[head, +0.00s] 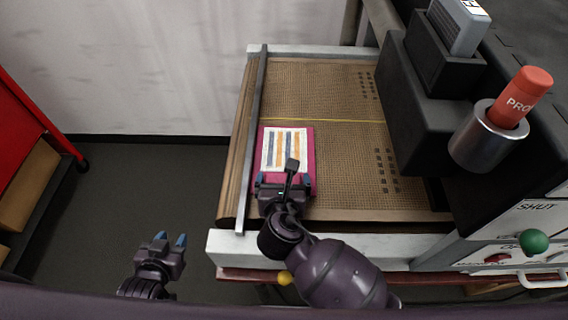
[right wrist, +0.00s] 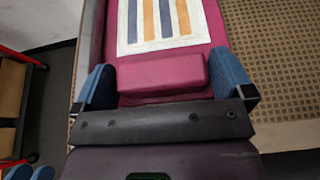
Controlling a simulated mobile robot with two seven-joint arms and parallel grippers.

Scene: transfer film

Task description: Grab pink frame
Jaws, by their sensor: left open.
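The pink frame (head: 311,152) lies flat on the brown mesh bed, near its left rail, with a white panel of blue and orange stripes (head: 284,147). My right gripper (head: 284,181) is over the frame's near end. In the right wrist view its blue fingers stand open on either side of the frame's raised pink block (right wrist: 160,75), with a gap at each side. The gripper hides part of the frame's near end in the head view. My left gripper (head: 171,241) is open and empty over the floor at lower left, apart from the frame.
A metal rail (head: 252,140) runs along the frame's left side. Black housings, a metal cup with a red cylinder (head: 521,97) and a green knob (head: 534,242) stand at right. A red shelf unit (head: 30,130) is at far left. The bed is clear beyond the frame.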

